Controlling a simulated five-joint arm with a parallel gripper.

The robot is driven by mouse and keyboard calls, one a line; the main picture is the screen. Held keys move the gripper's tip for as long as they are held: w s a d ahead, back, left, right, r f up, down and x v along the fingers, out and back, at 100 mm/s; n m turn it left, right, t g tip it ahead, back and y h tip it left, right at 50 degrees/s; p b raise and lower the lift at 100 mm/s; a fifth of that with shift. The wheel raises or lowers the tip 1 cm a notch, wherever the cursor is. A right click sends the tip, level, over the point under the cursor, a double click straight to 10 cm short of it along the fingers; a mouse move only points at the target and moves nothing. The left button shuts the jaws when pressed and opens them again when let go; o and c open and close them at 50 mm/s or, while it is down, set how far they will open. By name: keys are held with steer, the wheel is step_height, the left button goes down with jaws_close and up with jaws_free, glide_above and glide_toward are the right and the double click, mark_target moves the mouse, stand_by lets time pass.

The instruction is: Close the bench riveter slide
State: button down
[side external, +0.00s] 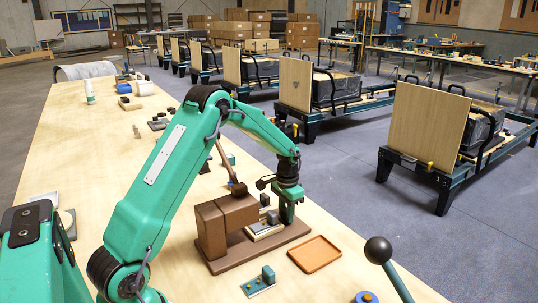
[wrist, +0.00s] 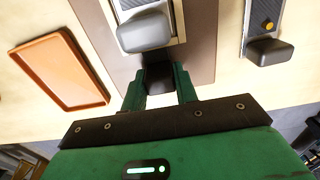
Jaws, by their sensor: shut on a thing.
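The brown bench riveter (side external: 228,222) stands on a flat base on the wooden bench, its lever tilted up behind. Its slide (side external: 266,230) is a pale plate with grey blocks on top, on the side toward my gripper. My gripper (side external: 288,212) points down at that end of the base. In the wrist view my gripper (wrist: 160,92) has its two green fingers closed on a small dark block (wrist: 158,76). The block lies just below the slide's rounded grey block (wrist: 145,31). Where the dark block joins the slide is hard to see.
An orange-brown tray (side external: 315,254) lies beside the riveter base. A black ball-ended lever (side external: 379,250) rises at front right. Another grey block (wrist: 268,52) is right of the base in the wrist view.

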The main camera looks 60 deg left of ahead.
steer(key=c, duration=1.1)
jaws_free()
steer(key=shift+r, duration=0.1)
steer(key=shift+r, duration=3.9)
